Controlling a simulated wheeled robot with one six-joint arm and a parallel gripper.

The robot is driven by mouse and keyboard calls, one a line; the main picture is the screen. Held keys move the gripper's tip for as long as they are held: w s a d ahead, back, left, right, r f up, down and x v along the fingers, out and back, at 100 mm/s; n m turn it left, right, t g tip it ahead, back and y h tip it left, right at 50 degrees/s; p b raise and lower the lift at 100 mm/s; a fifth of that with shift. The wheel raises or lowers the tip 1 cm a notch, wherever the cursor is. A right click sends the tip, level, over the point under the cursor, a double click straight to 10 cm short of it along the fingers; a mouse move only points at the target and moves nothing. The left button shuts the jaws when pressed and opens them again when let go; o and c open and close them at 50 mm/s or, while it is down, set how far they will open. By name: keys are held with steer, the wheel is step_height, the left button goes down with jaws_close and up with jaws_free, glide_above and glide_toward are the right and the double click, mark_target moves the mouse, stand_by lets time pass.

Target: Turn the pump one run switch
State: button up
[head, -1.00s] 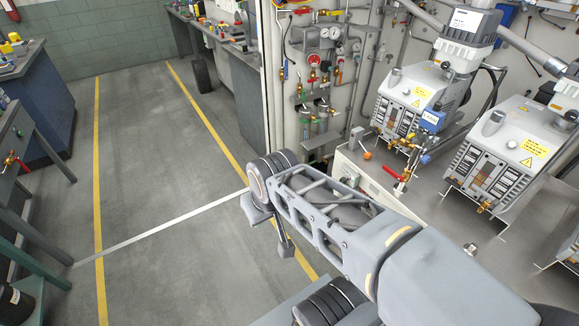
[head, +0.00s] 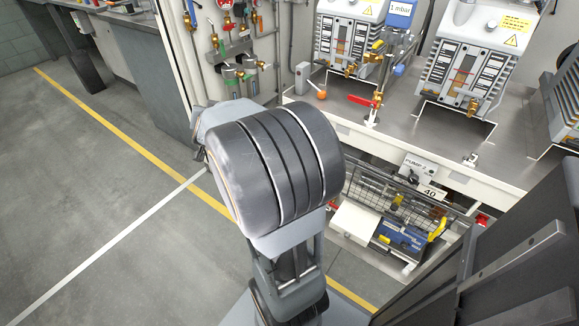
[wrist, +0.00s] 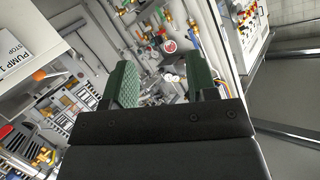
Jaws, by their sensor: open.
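The pump one label plate, reading PUMP 1 and STOP (wrist: 17,48), is cut off at the left edge of the wrist view. The switch itself cannot be made out there. In the head view the pump one plate does not show, and my arm covers part of the bench front. My gripper (wrist: 162,78) is open and empty, its two green ridged fingers apart. The plate lies to the left of the fingers in the wrist view, with a gap between.
A similar PUMP 2 panel (head: 415,171) with a dark knob sits on the bench front. An orange knob (head: 320,94) and a red-handled valve (head: 361,101) stand on the bench top. Pumps (head: 478,65) stand behind. Open floor (head: 75,200) lies left.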

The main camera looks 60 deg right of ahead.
steer(key=s+d+f+m+g+h+b, duration=0.5)
steer(key=s+d+f+g+b, duration=0.1)
steer(key=d+f, duration=0.3)
steer(key=s+d+f+m+g+h+b, duration=0.4)
steer(key=s+d+f+m+g+b, duration=0.1)
steer(key=d+f, duration=0.4)
steer(key=shift+s+d+f+m+g+h+b, duration=0.15)
steer(key=shift+s+d+m+g+h+b, duration=0.35)
steer(key=shift+s+d+b, duration=0.6)
steer(key=shift+w+d+t, duration=0.1)
steer(key=shift+w+t, duration=0.05)
steer(key=shift+t, duration=0.15)
steer(key=d+b, duration=0.1)
steer(key=d, duration=0.5)
steer(key=shift+d, duration=0.4)
steer(key=shift+c, duration=0.4)
